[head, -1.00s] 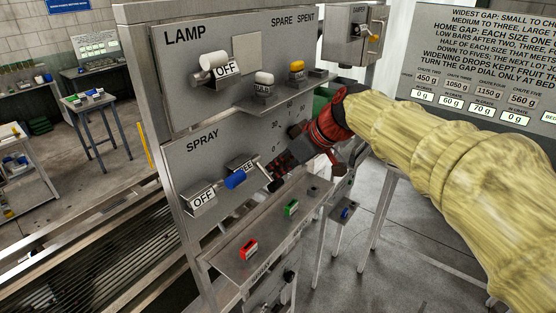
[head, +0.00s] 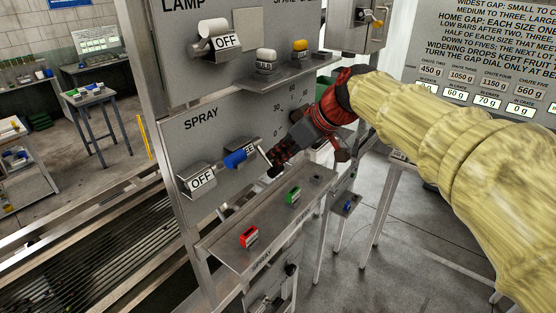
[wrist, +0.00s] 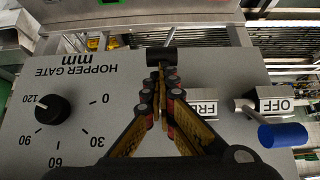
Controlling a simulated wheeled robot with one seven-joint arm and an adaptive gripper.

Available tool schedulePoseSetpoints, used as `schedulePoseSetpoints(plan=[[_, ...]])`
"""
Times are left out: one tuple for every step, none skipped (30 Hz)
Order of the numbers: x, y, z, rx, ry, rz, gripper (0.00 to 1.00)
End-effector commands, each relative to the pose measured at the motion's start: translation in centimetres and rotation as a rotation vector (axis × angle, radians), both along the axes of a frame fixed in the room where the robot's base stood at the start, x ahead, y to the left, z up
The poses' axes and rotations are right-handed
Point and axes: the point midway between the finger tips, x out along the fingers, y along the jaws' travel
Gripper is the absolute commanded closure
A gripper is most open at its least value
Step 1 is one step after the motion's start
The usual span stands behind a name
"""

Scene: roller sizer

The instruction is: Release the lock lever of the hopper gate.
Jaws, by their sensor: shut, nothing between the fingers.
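The hopper gate panel (wrist: 75,85) shows upside down in the wrist view, with a black dial knob (wrist: 52,109) at its left. My gripper (wrist: 162,72) is shut and empty, its fingertips right at a black lever grip (wrist: 161,56); I cannot tell whether they touch. A plate (wrist: 196,108) reading "FRE", its end hidden by my gripper, stands right of the fingers. In the head view my gripper (head: 275,166) is beside the lever's thin metal rod (head: 264,155). The same plate (head: 250,148) there is partly hidden by the blue handle.
The blue spray handle (wrist: 283,134) and its OFF plate (wrist: 275,105) stand close by at the right in the wrist view. Below the panel, a shelf (head: 232,246) bears a red block (head: 249,237) and a green block (head: 293,195). The lamp shelf (head: 285,75) is above.

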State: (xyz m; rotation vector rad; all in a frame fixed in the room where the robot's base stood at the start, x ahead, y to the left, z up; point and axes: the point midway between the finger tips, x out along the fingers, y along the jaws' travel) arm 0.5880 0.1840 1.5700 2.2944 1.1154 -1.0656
Motion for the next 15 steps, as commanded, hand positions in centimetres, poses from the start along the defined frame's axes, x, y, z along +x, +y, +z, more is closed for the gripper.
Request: schedulePoseSetpoints(plan=[[-0.2,-0.2,-0.9,-0.008,0.018,0.001,1.00],[-0.2,-0.2,-0.9,-0.008,0.018,0.001,1.00],[-0.2,-0.2,-0.9,-0.008,0.019,0.002,1.00],[-0.2,-0.2,-1.0,-0.009,0.020,0.002,1.00],[-0.2,-0.2,-1.0,-0.009,0.020,0.002,1.00],[-0.2,-0.2,-1.1,-0.009,0.021,0.002,1.00],[-0.2,-0.2,-1.1,-0.009,0.022,0.002,1.00],[-0.2,-0.2,-1.0,-0.009,0.022,0.002,1.00],[-0.2,-0.2,-0.9,-0.009,0.022,0.002,1.00],[-0.2,-0.1,-0.7,-0.010,0.022,0.002,1.00],[-0.2,-0.1,-0.4,-0.010,0.022,0.002,1.00],[-0.2,0.0,0.1,-0.010,0.020,0.002,1.00],[-0.2,0.2,0.6,-0.010,0.019,0.002,1.00],[-0.2,0.3,1.2,-0.009,0.016,0.002,1.00],[-0.2,0.5,2.1,-0.007,0.013,0.001,1.00]])
